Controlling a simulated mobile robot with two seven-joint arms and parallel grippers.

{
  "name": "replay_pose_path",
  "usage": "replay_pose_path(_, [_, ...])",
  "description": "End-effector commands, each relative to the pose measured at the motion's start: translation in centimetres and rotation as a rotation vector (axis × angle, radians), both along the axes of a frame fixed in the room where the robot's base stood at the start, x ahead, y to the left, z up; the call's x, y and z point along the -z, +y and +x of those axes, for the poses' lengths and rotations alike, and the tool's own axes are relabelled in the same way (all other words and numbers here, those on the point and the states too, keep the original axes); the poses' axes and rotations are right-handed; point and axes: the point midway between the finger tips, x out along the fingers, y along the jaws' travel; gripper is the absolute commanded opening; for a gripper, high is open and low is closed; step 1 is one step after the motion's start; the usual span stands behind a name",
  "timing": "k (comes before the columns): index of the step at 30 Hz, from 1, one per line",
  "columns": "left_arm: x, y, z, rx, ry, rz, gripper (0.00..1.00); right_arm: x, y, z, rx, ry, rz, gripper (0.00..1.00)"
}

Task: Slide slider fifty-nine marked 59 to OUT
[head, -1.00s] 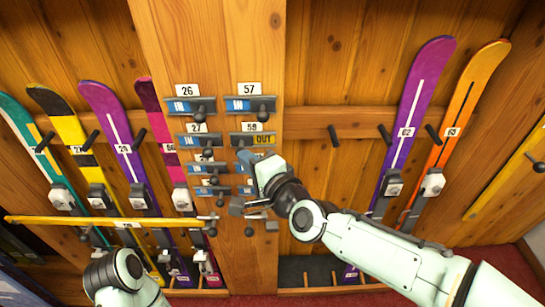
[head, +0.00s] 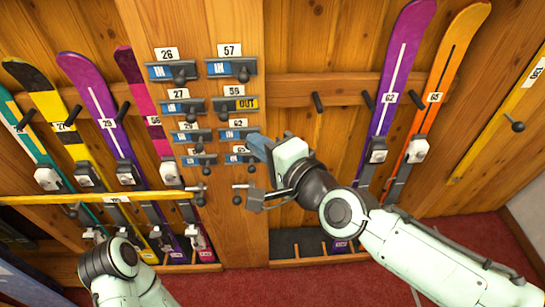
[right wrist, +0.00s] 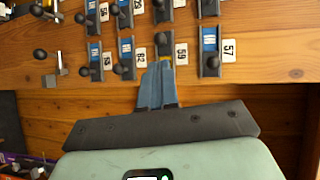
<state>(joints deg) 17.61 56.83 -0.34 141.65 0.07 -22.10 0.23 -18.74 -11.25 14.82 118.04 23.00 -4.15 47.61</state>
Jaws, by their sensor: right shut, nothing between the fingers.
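Slider 59 (head: 228,105) is a grey bar on the wooden post in the head view, below slider 57 (head: 231,68). Its knob is at the left end, and yellow OUT shows at its right. In the right wrist view slider 59 (right wrist: 163,22) shows its knob away from a patch of yellow. My right gripper (head: 252,143) is shut and empty, below and right of slider 59, over the slider 62 row. In the wrist view its blue-grey fingertips (right wrist: 158,68) appear just below the yellow patch; contact cannot be told.
Other sliders, such as slider 26 (head: 172,71) and slider 62 (head: 230,136), surround it closely and show blue IN. A yellow ski (head: 60,199) lies across the left. A purple ski (head: 405,60) and an orange ski (head: 455,60) stand at the right.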

Motion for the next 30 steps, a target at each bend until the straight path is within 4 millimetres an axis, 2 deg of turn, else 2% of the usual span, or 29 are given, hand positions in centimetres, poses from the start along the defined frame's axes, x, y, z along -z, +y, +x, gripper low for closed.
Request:
replay_pose_path(3, [0.3, 0.0, -0.1, 0.000, 0.001, 0.000, 0.43, -0.4, -1.1, -1.5, 0.002, -0.003, 0.001, 0.00])
replay_pose_path(8, [0.5, 0.0, -0.2, 0.001, 0.002, -0.001, 0.43, -0.6, -1.7, -2.5, 0.001, -0.001, 0.000, 0.00])
replay_pose_path(25, [0.4, 0.0, -0.2, 0.001, 0.002, -0.001, 0.43, -0.6, -1.8, -2.7, 0.001, 0.000, 0.000, 0.00])
replay_pose_path(28, [0.3, 0.0, -0.1, 0.001, 0.002, -0.001, 0.43, 0.5, -1.9, -2.1, 0.003, 0.016, -0.021, 0.00])
replay_pose_path(30, [0.1, 0.0, -0.1, 0.000, 0.001, 0.000, 0.43, 2.8, -2.1, -1.1, 0.009, 0.043, -0.064, 0.00])
